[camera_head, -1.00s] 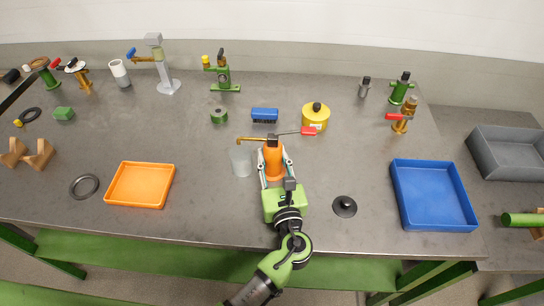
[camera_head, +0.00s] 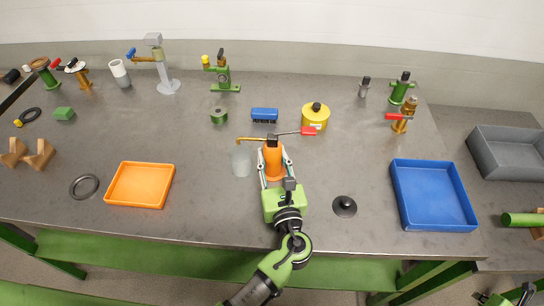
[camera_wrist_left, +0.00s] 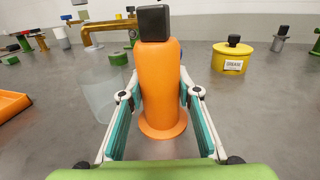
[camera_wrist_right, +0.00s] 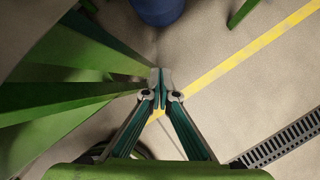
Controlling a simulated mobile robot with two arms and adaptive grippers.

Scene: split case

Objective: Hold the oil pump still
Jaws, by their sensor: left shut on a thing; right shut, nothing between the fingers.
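The oil pump is an orange upright body (camera_head: 273,162) with a dark top, a brass spout to the left and a red-tipped lever to the right. It stands on the grey bench and fills the middle of the left wrist view (camera_wrist_left: 160,90). My left gripper (camera_wrist_left: 160,98) is shut around its body, one finger on each side. A clear beaker (camera_head: 241,162) stands just left of the pump, below the spout end. My right gripper (camera_wrist_right: 160,80) is shut and empty over the floor, away from the bench; its arm shows partly at the lower right of the head view.
An orange tray (camera_head: 140,203) lies left and a blue tray (camera_head: 432,226) right. A black knobbed disc (camera_head: 344,207) lies right of my left gripper. The front bench between the trays is mostly clear.

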